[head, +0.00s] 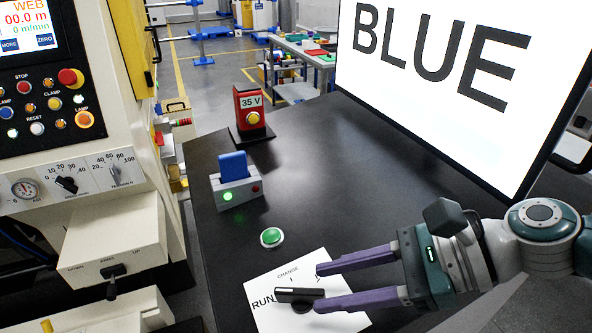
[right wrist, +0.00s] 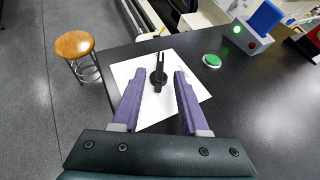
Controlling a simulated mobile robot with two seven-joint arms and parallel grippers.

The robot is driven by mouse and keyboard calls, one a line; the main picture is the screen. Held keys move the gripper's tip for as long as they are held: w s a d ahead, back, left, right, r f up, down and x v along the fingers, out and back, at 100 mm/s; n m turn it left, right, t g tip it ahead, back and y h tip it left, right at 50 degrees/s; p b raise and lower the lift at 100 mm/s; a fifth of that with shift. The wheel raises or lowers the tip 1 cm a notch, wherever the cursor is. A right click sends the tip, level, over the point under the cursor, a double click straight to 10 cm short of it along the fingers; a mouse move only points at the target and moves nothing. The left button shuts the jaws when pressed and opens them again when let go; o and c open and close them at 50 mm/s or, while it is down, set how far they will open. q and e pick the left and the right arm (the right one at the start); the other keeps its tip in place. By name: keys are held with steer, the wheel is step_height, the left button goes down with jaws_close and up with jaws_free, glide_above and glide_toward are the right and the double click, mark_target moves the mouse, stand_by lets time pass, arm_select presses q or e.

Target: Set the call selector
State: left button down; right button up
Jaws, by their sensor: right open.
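The call selector is a black bar-shaped knob (head: 299,294) on a white plate (head: 262,283) lying on the dark table. The plate reads RUN at the left and CHANGE at the top; any label on the right is hidden by my gripper. The bar lies across the picture, its left end towards RUN. My right gripper (head: 318,289) is open, its purple fingers reaching in from the right at the knob. In the right wrist view the knob (right wrist: 158,76) shows between the fingertips with gaps on both sides. My left gripper is out of view.
A large screen (head: 440,110) reads BLUE. A green button (head: 271,237), a grey holder with a blue card (head: 235,182) and a red 35 V box (head: 250,108) stand on the table. A machine panel (head: 60,110) is at the left. The table's middle is clear.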

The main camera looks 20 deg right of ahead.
steer(key=v, duration=0.4)
steer(key=shift+s+d+r, duration=0.2)
steer(key=shift+d, duration=0.1)
steer(key=shift+a, duration=0.15)
steer(key=s+a+f+n+g+h, duration=0.15)
steer(key=s+a+n+g, duration=0.25)
steer(key=s+a+n, duration=1)
steer(key=w+d+r+n+t+h, duration=0.25)
steer(key=d+n+h, duration=0.55)
steer(key=d+n, duration=0.45)
step_height(320, 180, up, 24)
steer(key=d+m+p, duration=0.1)
steer(key=d+p, duration=0.1)
steer(key=p, duration=2)
steer(key=shift+s+f+m+g+h, duration=0.2)
steer(key=shift+s+m+g+h, duration=0.15)
